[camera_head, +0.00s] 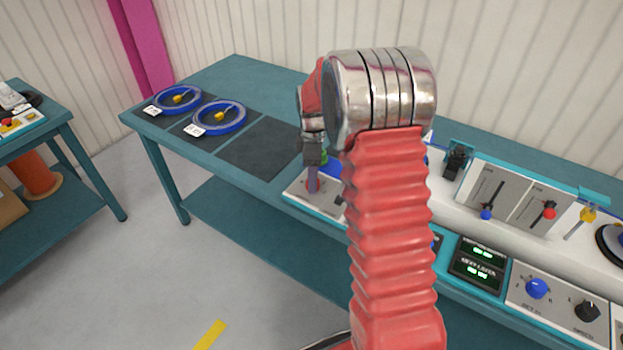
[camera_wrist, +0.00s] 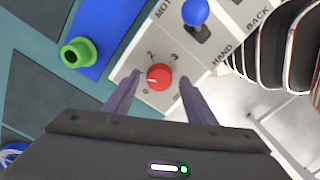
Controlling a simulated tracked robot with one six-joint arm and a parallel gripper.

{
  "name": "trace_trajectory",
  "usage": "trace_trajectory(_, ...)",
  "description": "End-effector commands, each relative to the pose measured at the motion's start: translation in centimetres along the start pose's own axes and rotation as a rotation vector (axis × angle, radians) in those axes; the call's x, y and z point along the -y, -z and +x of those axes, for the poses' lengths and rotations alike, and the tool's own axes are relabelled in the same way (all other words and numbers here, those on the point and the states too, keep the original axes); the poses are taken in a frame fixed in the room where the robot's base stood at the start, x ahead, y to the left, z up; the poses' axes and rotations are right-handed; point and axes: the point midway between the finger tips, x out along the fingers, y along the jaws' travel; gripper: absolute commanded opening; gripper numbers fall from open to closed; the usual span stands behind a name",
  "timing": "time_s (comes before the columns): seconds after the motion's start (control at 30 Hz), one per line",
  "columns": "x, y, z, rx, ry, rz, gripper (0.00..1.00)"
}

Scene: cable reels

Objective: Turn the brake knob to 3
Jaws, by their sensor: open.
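The red brake knob (camera_wrist: 159,77) sits on a white panel (camera_wrist: 195,65) in the wrist view. Its white mark points left, between the printed 0 and 2; the 3 is at its upper right. My gripper (camera_wrist: 159,80) is open, with one finger on each side of the knob; a gap shows on both sides. I cannot tell how far above the panel the fingertips are.
Close to the knob are a blue-balled lever (camera_wrist: 195,12) and a green ring (camera_wrist: 77,53) on a blue part. In the head view, reels with blue rims (camera_head: 219,118) lie at the bench's left; levers and knobs (camera_head: 537,288) fill the right. My arm hides the middle.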

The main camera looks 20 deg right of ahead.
Motion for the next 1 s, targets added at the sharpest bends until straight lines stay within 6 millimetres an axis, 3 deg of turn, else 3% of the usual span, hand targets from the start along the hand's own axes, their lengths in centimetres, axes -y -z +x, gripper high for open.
trace_trajectory(0.4, 0.04, 0.01, 0.92, 0.000, 0.001, 0.000, 0.50)
trace_trajectory(1.0, 0.11, 0.04, 0.91, 0.000, 0.002, -0.001, 0.09)
